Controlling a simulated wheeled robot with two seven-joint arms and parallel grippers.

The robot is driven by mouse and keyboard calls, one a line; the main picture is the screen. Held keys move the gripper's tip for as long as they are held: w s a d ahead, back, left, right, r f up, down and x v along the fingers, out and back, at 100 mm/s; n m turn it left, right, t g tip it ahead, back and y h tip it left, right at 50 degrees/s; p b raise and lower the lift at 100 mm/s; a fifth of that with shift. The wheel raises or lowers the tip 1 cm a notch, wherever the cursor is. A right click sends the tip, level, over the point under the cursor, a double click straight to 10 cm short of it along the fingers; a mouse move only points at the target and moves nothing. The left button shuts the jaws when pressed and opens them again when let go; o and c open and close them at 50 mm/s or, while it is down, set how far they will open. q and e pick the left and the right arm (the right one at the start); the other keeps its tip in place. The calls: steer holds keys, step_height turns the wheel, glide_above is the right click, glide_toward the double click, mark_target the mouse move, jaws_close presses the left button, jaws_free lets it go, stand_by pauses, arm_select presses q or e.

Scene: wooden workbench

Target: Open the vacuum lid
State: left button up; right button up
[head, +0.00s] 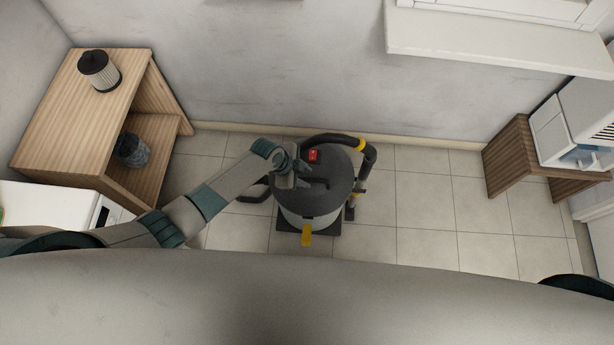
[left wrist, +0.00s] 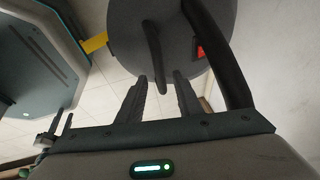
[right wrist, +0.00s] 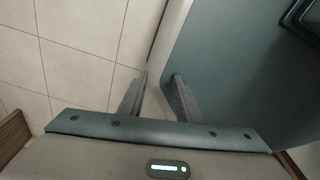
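The vacuum (head: 318,212) stands on the tiled floor with its dark grey round lid (head: 335,170) shut on the lighter drum. A dark handle bar (head: 316,185) crosses the lid; it also shows in the left wrist view (left wrist: 153,60). A red switch (head: 313,155) is on the lid, and a yellow latch (head: 306,236) is at the drum's front. My left gripper (head: 298,180) is over the lid's left side. In the left wrist view its fingers (left wrist: 161,82) are apart, with the handle's end near the tips. My right gripper (right wrist: 161,78) is open and empty, outside the head view.
A black hose (head: 371,160) curves along the vacuum's right side. A wooden shelf (head: 80,95) with a filter (head: 99,70) on top stands at left. A wooden stand (head: 512,158) is at right. Floor right of the vacuum is clear.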

arm_select(q)
steer(key=shift+x, duration=1)
arm_select(e)
steer(key=shift+w+a, duration=0.15)
steer(key=shift+w, duration=0.4)
arm_select(q)
jaws_close()
